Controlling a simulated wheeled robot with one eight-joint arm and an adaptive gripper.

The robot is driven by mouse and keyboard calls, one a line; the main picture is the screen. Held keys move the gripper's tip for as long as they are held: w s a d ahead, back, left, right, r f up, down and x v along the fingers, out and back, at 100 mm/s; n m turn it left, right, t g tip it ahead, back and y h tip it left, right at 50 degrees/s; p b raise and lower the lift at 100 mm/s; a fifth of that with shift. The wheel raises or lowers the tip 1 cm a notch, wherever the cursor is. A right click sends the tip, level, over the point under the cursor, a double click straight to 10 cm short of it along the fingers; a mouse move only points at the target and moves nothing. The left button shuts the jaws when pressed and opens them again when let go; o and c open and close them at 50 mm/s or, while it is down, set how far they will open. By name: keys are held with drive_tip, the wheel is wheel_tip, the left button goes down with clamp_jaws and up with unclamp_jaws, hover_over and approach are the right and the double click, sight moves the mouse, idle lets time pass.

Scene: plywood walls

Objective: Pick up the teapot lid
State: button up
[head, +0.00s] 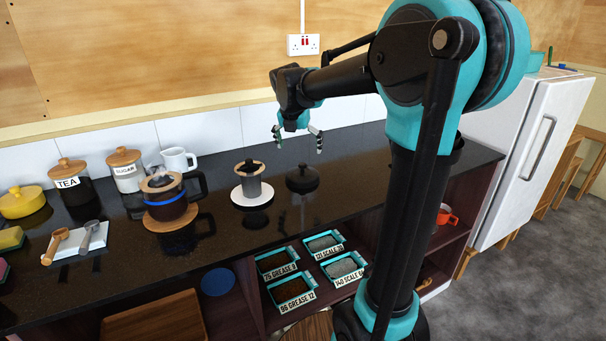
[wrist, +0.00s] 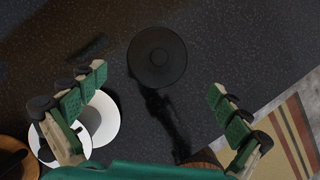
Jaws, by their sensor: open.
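A round black lid with a small knob (head: 302,178), which looks like the teapot lid, lies on the dark counter. In the wrist view the black lid (wrist: 157,57) shows from above, just beyond the fingertips and roughly centred between them. My gripper (head: 298,138) is above the lid, fingers spread and pointing down. In the wrist view my gripper (wrist: 155,85) is open with nothing between its green-padded fingers. A clear gap shows between the fingers and the lid in the head view.
A dark blue-banded pot (head: 166,208) on a wooden disc is farther left. The counter right of the lid is clear.

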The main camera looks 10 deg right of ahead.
sight(302, 164)
drive_tip(key=x, duration=0.9)
drive_tip(key=shift+f, duration=0.25)
drive_tip(key=shift+c, duration=0.2)
drive_tip(key=c, duration=1.3)
